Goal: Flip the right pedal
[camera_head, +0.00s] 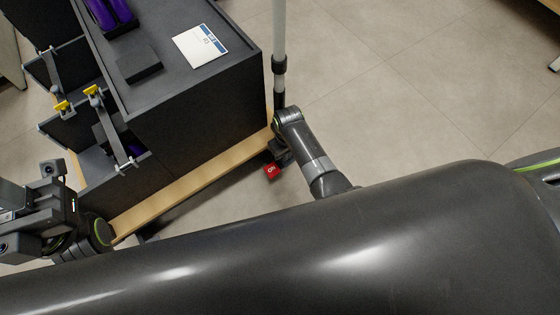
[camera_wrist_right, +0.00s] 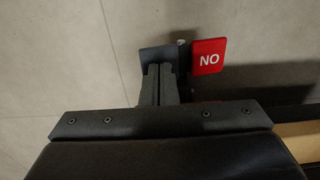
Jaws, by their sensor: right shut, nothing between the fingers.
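A small red pedal (camera_head: 272,171) marked "NO" sits low by the foot of the dark cabinet in the head view. In the right wrist view the red pedal (camera_wrist_right: 209,56) is just right of my fingertips. A dark flat plate (camera_wrist_right: 160,53) lies right at the fingertips; I cannot tell if they touch it. My right gripper (camera_head: 279,152) is low beside the red pedal; its closed fingers (camera_wrist_right: 160,72) hold nothing. My left gripper (camera_head: 18,215) is at the left edge, partly cut off, and its jaw state is unclear.
The dark cabinet (camera_head: 190,105) has a wooden base board (camera_head: 190,185) and open drawers at left. A paper card (camera_head: 200,45) and a dark block (camera_head: 138,63) lie on top. A pole (camera_head: 279,50) stands behind my right gripper. The tiled floor (camera_head: 400,90) is clear to the right.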

